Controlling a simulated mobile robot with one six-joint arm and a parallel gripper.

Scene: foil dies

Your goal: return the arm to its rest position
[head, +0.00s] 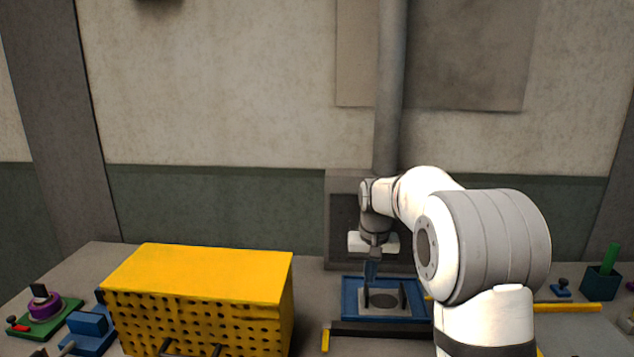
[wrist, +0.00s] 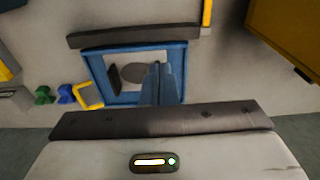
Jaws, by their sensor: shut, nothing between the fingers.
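My white and grey arm reaches out over the table at the right of the head view. My gripper (head: 370,279) points down over a blue tray (head: 348,296) holding a light plate with a dark round spot (head: 383,300). The fingers are together with nothing between them. In the wrist view the shut fingers (wrist: 163,68) show in front of the blue tray (wrist: 97,72) and cover part of its plate. I cannot tell how far the fingertips are above the plate.
A yellow perforated box (head: 205,275) stands left of the tray, and its yellow side also shows in the wrist view (wrist: 292,35). A green base with a purple ring (head: 44,308) is at far left. A teal cup (head: 600,284) and yellow bar (head: 570,307) are at right.

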